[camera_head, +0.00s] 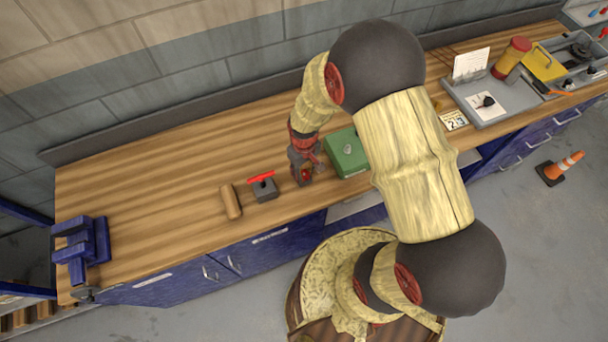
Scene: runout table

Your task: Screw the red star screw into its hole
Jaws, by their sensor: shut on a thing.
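My gripper (303,174) points down over the wooden workbench, left of the green box. It is shut on a small red thing (307,174), which looks like the red star screw; the fingers hide most of it. The green box (341,158) has a grey star-shaped knob (348,149) on its top. I cannot make out the screw's hole, nor whether the screw touches anything below it.
A dark block (265,192) with a red T-handle (261,177) and a wooden cylinder (231,202) stand left of my gripper. A blue vise (82,245) is at the bench's left end. A grey tray (484,113) lies right. The bench (150,190) is clear at mid-left.

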